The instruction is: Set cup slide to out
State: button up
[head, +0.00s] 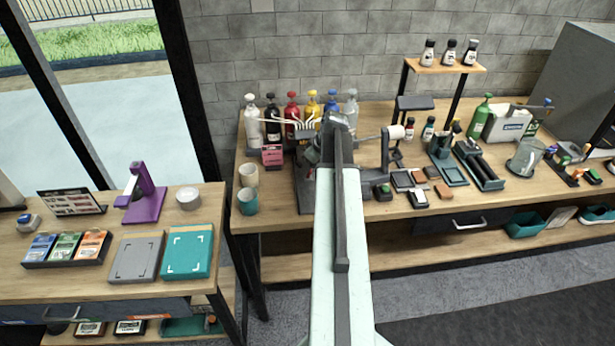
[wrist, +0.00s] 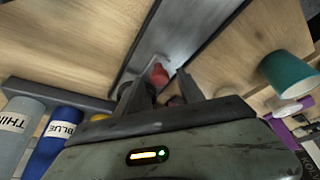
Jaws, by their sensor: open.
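What looks like the cup slide (wrist: 190,35) is a grey metal channel between dark edges in the wrist view, running up and away from my gripper. A red knob (wrist: 158,75) shows at its near end. My gripper (wrist: 160,88) is open, its two dark fingers pointing toward the knob, which appears between them. I cannot tell whether they touch it. In the head view the dark base of the dispenser (head: 303,190) stands on the bench, and my arm covers much of it. How far out the slide sits cannot be told.
A teal cup (head: 248,201) and a cream cup (head: 248,174) stand left of the dispenser. Several paint bottles (head: 292,115) line the back behind pale spouts. Small blocks (head: 402,181) lie right of my arm. The left table (head: 60,285) holds mats and a purple stand (head: 143,195).

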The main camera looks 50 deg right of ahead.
grip_shut()
dwell(1.4)
